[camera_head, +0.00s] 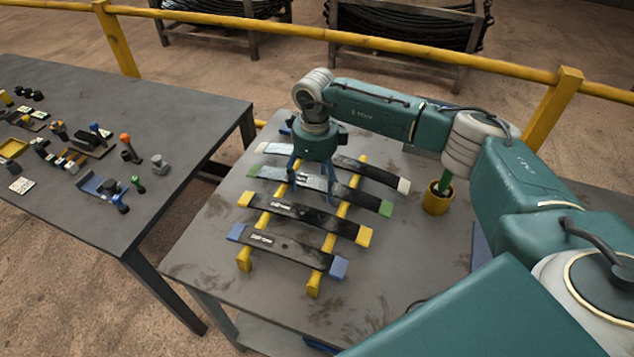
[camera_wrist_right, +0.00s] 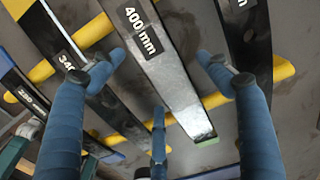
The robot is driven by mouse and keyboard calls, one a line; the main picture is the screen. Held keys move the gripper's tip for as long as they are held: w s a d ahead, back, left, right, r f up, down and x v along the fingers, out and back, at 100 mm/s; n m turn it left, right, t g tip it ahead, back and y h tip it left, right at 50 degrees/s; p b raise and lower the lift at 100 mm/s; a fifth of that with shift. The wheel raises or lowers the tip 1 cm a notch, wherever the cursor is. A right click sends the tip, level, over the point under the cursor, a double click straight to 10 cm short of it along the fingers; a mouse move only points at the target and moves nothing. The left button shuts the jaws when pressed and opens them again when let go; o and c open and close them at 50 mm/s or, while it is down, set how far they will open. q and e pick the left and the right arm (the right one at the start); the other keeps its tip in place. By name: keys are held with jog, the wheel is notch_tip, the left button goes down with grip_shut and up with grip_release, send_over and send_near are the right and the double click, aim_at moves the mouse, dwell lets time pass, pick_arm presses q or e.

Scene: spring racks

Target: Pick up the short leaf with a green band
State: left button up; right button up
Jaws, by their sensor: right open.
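The green-banded leaf (camera_head: 350,196) is a dark, flat bar lying across two yellow rails, with green at both ends. In the right wrist view, the leaf (camera_wrist_right: 172,70) carries a "400 mm" label and shows its green end low in the picture. My right gripper (camera_head: 312,186) points down over this leaf, left of its middle. In the wrist view, its blue fingers (camera_wrist_right: 160,82) are spread on both sides of the leaf, and nothing is gripped. I cannot tell the exact height of the fingertips. My left gripper is not in view.
A white-banded leaf (camera_head: 374,171) lies behind; a yellow-banded leaf (camera_head: 300,213) and a blue-banded leaf (camera_head: 285,249) lie in front, with narrow gaps. A yellow pot (camera_head: 437,200) stands right on the table (camera_head: 400,270). Another table (camera_head: 90,225) at left holds small parts.

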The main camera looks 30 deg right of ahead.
jog(key=shift+c, duration=0.5)
jog(key=c, duration=1.3)
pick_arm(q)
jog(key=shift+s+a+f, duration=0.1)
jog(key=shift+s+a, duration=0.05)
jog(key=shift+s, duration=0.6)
pick_arm(e)
jog(key=shift+w+r, duration=0.1)
jog(key=shift+r, duration=0.1)
